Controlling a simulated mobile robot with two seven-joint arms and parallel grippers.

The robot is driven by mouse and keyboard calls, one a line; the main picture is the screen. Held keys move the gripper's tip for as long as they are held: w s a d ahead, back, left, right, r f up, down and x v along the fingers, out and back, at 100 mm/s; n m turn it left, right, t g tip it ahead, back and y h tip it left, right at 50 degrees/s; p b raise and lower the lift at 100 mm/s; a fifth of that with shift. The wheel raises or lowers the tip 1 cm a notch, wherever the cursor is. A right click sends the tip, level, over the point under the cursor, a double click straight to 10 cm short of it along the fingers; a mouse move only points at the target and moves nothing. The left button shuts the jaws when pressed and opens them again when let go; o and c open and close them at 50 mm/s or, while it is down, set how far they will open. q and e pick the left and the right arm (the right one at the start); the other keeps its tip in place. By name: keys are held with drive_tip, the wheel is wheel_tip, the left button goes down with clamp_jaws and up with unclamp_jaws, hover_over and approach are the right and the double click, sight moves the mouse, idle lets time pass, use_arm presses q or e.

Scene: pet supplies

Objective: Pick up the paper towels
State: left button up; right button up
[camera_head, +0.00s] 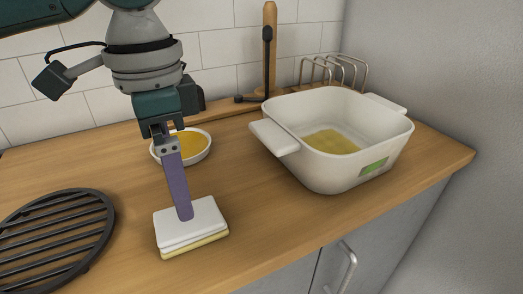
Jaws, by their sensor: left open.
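A small square stack of white sheets with a yellowish bottom layer (205,236), which I take for the paper towels, lies flat on the wooden counter. My left gripper (184,214) comes down from above, seen side-on, with its purple finger ending over the middle of the stack's top. I cannot tell whether the fingertip touches the stack. The left gripper is open and the stack rests on the counter. The far finger is hidden behind the near one. My right gripper is out of view.
A white two-handled tub (313,165) with a yellowish bottom stands right of the stack. Behind my gripper is a white bowl with orange contents (198,148). A black round grate (55,238) lies at left. A wire rack (335,72) and wooden post (270,40) stand behind.

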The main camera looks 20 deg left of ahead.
use_arm(q)
drive_tip(key=f, duration=0.6)
drive_tip(key=shift+d+f+b, duration=0.2)
drive_tip(key=shift+b, duration=0.1)
drive_tip(key=c, duration=1.3)
drive_tip(key=shift+r, duration=0.1)
wheel_tip(320, 180, up, 20)
drive_tip(key=p, duration=0.2)
drive_tip(key=shift+p, duration=0.4)
drive_tip(key=o, duration=1)
drive_tip(key=shift+c, duration=0.2)
drive_tip(key=c, duration=0.7)
